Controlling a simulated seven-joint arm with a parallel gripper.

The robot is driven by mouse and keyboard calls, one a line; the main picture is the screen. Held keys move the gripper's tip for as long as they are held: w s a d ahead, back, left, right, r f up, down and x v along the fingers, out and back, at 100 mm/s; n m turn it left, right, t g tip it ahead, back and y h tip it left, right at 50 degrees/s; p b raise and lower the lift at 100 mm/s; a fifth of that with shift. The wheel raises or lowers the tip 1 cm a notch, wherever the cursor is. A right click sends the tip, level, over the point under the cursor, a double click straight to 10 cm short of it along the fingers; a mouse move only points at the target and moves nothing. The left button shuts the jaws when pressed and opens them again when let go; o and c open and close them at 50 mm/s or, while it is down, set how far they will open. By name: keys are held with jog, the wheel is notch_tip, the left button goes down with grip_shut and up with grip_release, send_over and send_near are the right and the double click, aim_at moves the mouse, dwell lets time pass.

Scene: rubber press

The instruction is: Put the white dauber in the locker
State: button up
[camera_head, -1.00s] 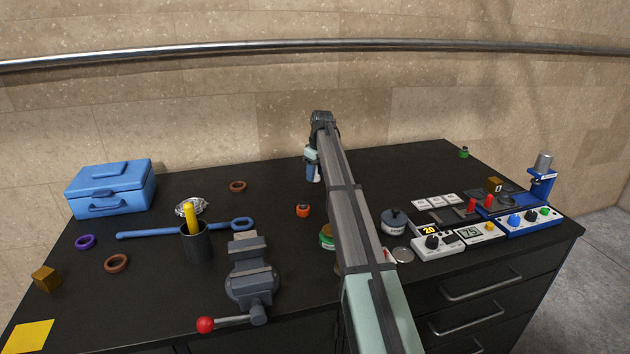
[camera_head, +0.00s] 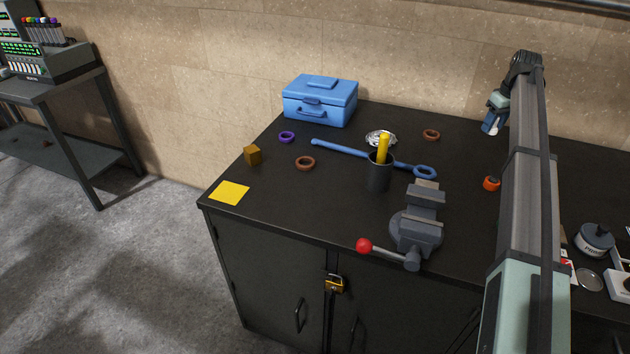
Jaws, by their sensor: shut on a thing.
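My gripper (camera_head: 491,124) hangs above the back right of the black bench, at the end of my raised arm. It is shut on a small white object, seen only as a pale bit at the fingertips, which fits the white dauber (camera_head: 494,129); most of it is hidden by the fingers. Below the bench top is a dark cabinet (camera_head: 265,265) with doors and handles, which may be the locker. Its doors look shut, and a brass padlock (camera_head: 335,285) hangs at the seam between them.
A blue toolbox (camera_head: 320,105) stands at the back left. A blue wrench (camera_head: 340,148), a dark cup (camera_head: 379,178) with a yellow stick and a grey vise (camera_head: 417,230) with a red-knobbed handle occupy the middle. A yellow sheet (camera_head: 229,192) lies at the left corner. Floor is clear at left.

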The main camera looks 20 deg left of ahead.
jog(key=s+a+n, duration=0.2)
jog(key=s+a, duration=0.2)
jog(key=a, duration=1)
jog(key=s+a+r+n, duration=0.15)
jog(key=s+a, duration=0.25)
jog(key=a, duration=1.1)
jog(key=s+a+n, duration=0.2)
jog(key=s+a, duration=0.2)
jog(key=a, duration=1)
jog(key=m, duration=0.4)
send_over(271, 185)
jog(key=f, duration=1.1)
jog(key=shift+s+d+f, duration=0.15)
jog(key=shift+d+f, duration=0.05)
jog(key=shift+f, duration=0.1)
